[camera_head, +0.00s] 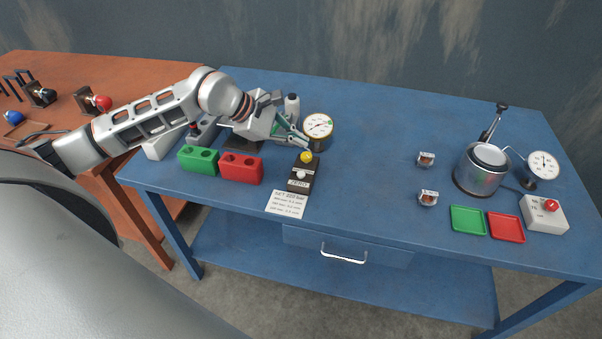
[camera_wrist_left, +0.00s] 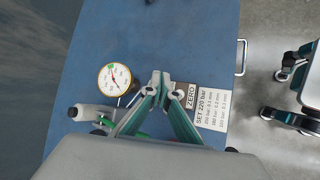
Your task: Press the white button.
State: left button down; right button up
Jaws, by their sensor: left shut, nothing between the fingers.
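The white button (camera_head: 301,174) sits on top of a small dark box (camera_head: 291,187) with a ZERO label, on the blue table. A yellow ball (camera_head: 306,157) shows at the box's far end. My left gripper (camera_head: 306,144) is shut and empty, with its fingertips beside the yellow ball, on the far side of the white button. In the left wrist view the fingertips (camera_wrist_left: 160,77) are near the ZERO label (camera_wrist_left: 191,97); I cannot make out the white button clearly there.
A dial gauge (camera_head: 318,126) stands just behind the fingertips. Green (camera_head: 198,159) and red (camera_head: 240,168) blocks with holes stand left of the box. A paper note (camera_head: 286,204) lies in front. The table's middle is clear; a metal pot (camera_head: 481,172) and trays are at right.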

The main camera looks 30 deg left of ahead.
pick_arm(q)
jog(key=f, duration=0.1)
jog(key=b, duration=0.3)
send_over(299, 174)
notch_tip(299, 174, down, 4)
jog(key=shift+f, duration=0.25)
notch_tip(299, 174, down, 3)
jog(key=shift+r+b, duration=0.1)
jog(key=shift+b, duration=0.8)
pick_arm(e)
jog(key=shift+w+a+f+y, duration=0.2)
jog(key=shift+a+f, duration=0.25)
jog(key=shift+f, duration=0.3)
jog(key=shift+w+a+f+y, duration=0.2)
jog(key=shift+a+f, duration=0.25)
jog(key=shift+f, duration=0.25)
pick_arm(q)
jog(key=shift+f, duration=0.2)
pick_arm(e)
jog(key=shift+r, duration=0.25)
jog(key=shift+f, duration=0.25)
pick_arm(q)
jog(key=shift+f, duration=0.1)
pick_arm(e)
jog(key=shift+f, duration=0.1)
